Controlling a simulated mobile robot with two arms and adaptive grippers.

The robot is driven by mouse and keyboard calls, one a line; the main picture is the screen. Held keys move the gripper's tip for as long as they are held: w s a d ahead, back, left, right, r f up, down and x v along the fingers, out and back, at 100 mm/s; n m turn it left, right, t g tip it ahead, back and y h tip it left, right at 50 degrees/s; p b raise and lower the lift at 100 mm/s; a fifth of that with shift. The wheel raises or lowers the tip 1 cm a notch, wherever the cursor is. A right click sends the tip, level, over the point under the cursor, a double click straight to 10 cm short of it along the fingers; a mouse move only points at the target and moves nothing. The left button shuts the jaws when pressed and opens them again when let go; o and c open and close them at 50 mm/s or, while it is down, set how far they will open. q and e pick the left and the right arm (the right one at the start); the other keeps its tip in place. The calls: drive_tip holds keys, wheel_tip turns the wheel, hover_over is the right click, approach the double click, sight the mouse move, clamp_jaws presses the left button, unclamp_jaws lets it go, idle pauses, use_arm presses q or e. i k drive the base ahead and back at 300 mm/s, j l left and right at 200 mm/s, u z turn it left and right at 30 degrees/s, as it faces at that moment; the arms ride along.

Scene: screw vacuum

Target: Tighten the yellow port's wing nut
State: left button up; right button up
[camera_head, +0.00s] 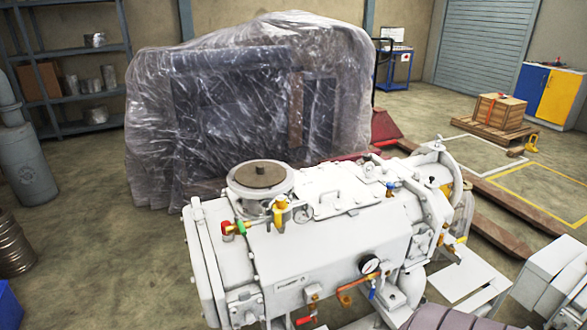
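A large white screw vacuum pump (330,240) fills the lower middle of the head view. A yellow fitting (280,208) stands on its top, just in front of a round flanged port with a brown lid (262,174). A fitting with green and red parts (235,228) lies to its left. Smaller yellow parts (446,189) show at the pump's right end. I cannot tell which of these is the yellow port, and no wing nut can be made out at this size. Neither of my grippers is in view.
A plastic-wrapped machine (245,110) stands close behind the pump. A pressure gauge (369,264) and copper-coloured pipe (352,288) stick out at the pump's front. A wooden crate (499,110) sits on a pallet at right. Shelves (75,85) stand at left; open floor (90,240) lies left of the pump.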

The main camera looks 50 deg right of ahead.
sight(306, 208)
drive_tip(key=z, duration=1.55)
